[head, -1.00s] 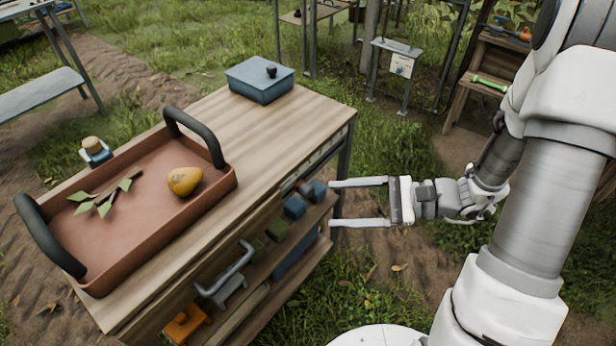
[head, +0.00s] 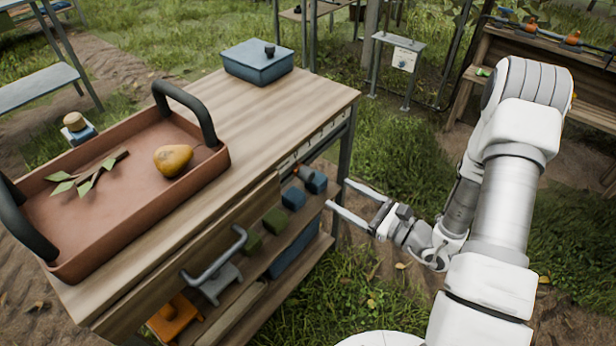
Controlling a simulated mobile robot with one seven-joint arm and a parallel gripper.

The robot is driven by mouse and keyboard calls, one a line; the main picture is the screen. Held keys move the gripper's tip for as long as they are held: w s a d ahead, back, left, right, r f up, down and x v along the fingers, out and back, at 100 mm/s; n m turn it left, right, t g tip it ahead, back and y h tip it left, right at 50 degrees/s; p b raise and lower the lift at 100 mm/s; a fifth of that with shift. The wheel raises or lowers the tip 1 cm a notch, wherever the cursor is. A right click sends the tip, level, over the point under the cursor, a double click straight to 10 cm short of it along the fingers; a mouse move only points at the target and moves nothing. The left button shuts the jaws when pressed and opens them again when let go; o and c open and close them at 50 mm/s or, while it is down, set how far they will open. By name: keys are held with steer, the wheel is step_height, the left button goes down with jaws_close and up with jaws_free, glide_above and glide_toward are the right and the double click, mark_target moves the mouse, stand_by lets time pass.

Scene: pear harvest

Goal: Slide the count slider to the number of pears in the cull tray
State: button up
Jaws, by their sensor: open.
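A terracotta tray (head: 118,211) with two black handles stands on the wooden workbench. In it lie one yellow pear (head: 173,160) and a leafy twig (head: 90,178). A pale marked strip (head: 318,140) runs along the bench's front edge near its right end; its numbers are too small to read. A small brown knob (head: 304,173) shows just below it, probably the count slider, partly hard to make out. My gripper (head: 338,193) is open and empty, to the right of the knob, with its fingers pointing toward the bench's right end. I cannot tell whether a finger touches the bench.
A blue lidded box (head: 258,62) stands at the bench's far end. A bench post (head: 346,150) stands close to my gripper. Grass lies to the right.

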mark_target(312, 178)
steer(key=b+x, duration=0.1)
steer(key=x, duration=1)
jaws_close()
stand_by(1.1)
